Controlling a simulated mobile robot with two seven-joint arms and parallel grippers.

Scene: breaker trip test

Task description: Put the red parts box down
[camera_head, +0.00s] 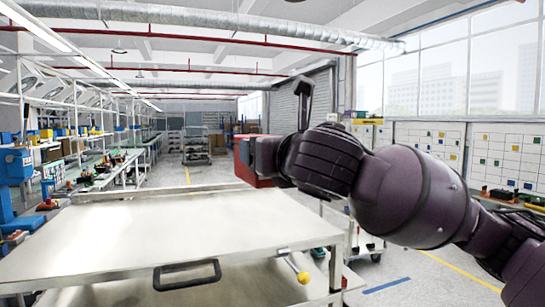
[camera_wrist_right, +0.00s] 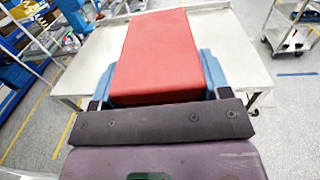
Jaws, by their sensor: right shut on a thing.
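My right gripper (camera_head: 262,152) comes in from the right and is shut on the red parts box (camera_head: 243,160). In the head view the gripper hides much of the box, which is held near the far right edge of the pale worktop (camera_head: 150,228). In the right wrist view the box (camera_wrist_right: 158,55) sits between the blue fingers of the gripper (camera_wrist_right: 158,80), with the worktop (camera_wrist_right: 238,50) behind it. The box appears above the worktop; whether it touches cannot be told. My left gripper is not in view.
A blue machine (camera_head: 14,170) and long workbenches stand at the left. A white cart (camera_head: 365,240) stands at the right.

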